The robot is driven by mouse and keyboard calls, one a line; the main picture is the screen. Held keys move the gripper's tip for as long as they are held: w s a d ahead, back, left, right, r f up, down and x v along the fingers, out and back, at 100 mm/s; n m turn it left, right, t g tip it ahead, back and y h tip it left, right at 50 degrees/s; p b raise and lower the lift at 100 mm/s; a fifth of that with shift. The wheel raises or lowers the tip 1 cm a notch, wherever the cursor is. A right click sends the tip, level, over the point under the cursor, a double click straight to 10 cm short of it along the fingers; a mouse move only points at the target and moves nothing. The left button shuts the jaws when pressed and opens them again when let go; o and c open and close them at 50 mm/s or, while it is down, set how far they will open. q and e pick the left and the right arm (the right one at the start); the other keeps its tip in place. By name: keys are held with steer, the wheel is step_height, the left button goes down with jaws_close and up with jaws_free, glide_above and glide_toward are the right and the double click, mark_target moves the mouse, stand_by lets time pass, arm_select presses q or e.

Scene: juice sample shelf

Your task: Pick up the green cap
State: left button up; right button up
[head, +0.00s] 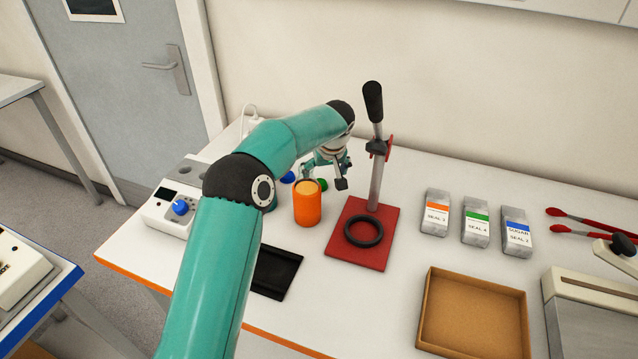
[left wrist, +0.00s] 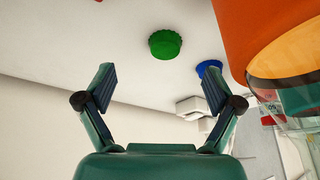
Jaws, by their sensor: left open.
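The green cap (head: 322,184) lies on the white table behind the orange cup, partly hidden by my left gripper in the head view. It shows whole, round with a ridged edge, in the left wrist view (left wrist: 165,44). My left gripper (head: 324,177) is open and empty, close by the cap. In the left wrist view the open fingers (left wrist: 158,72) are apart, with the cap beyond their tips and roughly between them. No contact with the cap shows. My right gripper is in neither view.
A blue cap (head: 288,177) lies near the green one. The orange cup (head: 307,206) stands close in front. A red press stand (head: 372,255) with an upright post is to the right. A cardboard tray (head: 474,349) and several small cartons lie farther right.

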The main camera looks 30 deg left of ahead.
mark_target(321, 181)
arm_select(q)
steer(key=shift+s+a+p+x, duration=0.15)
steer(key=shift+p+x, duration=0.4)
steer(key=shift+x, duration=0.8)
steer(key=shift+s+a+p+x, duration=0.15)
steer(key=shift+p+x, duration=0.35)
steer(key=shift+x, duration=0.9)
steer(key=shift+d, duration=0.1)
steer(key=c, duration=1)
